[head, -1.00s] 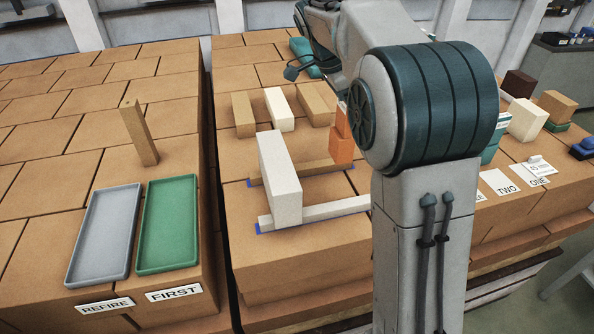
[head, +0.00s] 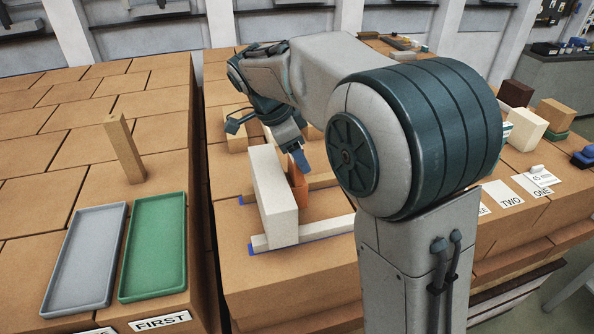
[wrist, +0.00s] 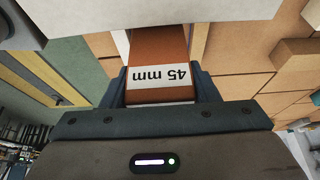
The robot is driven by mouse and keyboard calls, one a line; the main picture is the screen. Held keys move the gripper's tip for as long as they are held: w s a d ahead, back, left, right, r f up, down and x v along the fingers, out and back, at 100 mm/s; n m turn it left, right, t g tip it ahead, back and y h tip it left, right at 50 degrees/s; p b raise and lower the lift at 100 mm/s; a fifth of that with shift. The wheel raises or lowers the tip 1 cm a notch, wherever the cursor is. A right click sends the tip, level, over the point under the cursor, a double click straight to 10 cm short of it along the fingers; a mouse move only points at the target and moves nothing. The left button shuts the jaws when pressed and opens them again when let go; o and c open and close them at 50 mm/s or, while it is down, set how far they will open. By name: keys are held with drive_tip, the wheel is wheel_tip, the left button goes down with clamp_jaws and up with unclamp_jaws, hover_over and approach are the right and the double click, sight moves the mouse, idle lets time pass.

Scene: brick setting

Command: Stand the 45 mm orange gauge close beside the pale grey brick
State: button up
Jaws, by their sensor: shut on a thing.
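The pale grey brick (head: 272,200) stands on edge on two low bars, a pale one in front and a brown one behind. My gripper (head: 298,163) is shut on the orange 45 mm gauge (head: 299,190), just right of the brick. The brick partly hides the gauge, so I cannot tell whether they touch or whether its foot rests on anything. A pale block edge lies across the top there.
The pale bar (head: 325,227) runs right from the brick, with blue marks at its end. A green tray (head: 155,285) and a grey tray (head: 60,300) lie left, near an upright brown brick (head: 124,150). My arm hides much of the right side.

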drive_tip(key=shift+f+b, duration=1.05)
drive_tip(key=shift+f, duration=0.9)
drive_tip(key=shift+f, duration=0.15)
drive_tip(key=o, duration=1.5)
drive_tip(key=shift+c, duration=0.2)
drive_tip(key=w+b+v, duration=0.1)
drive_tip(key=v, duration=1.1)
drive_tip(key=s+d+f+n+t+y, duration=0.1)
drive_tip(key=s+d+f+n+y, duration=0.25)
drive_tip(key=s+d+n, duration=0.6)
drive_tip(key=s+d+f+n+t+y, duration=0.1)
drive_tip(key=s+d+f+n, duration=0.4)
drive_tip(key=s+f, duration=0.5)
drive_tip(key=s+n+t, duration=0.1)
drive_tip(key=s, duration=0.1)
drive_tip(key=shift+s+d+f, duration=0.25)
drive_tip(key=shift+s, duration=0.1)
